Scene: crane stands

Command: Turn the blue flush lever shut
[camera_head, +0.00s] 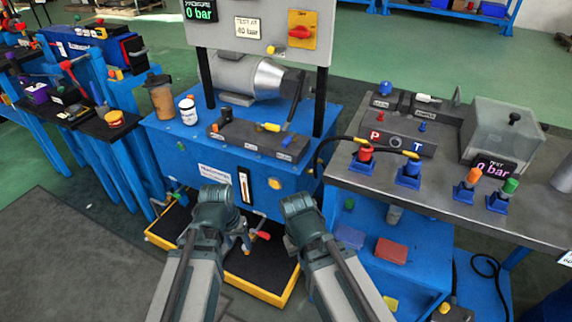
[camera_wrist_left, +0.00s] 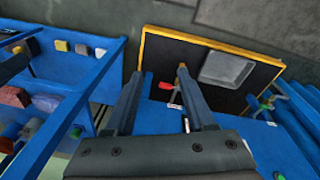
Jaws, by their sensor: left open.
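Blue lever handles show in the head view: one (camera_head: 286,141) at the front of the dark valve block on the blue tank, and one (camera_head: 422,127) on the grey block of the right bench. The labels are too small to tell which is the flush lever. My left gripper (camera_head: 242,236) is low in front of the tank, above the black tray and well away from both handles. In the left wrist view its two fingers (camera_wrist_left: 160,92) are apart with nothing held between them. My right arm shows, but its gripper is hidden.
A red-handled lever (camera_head: 263,235) is close to my left gripper. The yellow-edged black tray (camera_head: 262,290) lies below. A brown cup (camera_head: 160,98) and white jar (camera_head: 188,110) stand on the tank. Hose connectors crowd the right bench (camera_head: 345,177).

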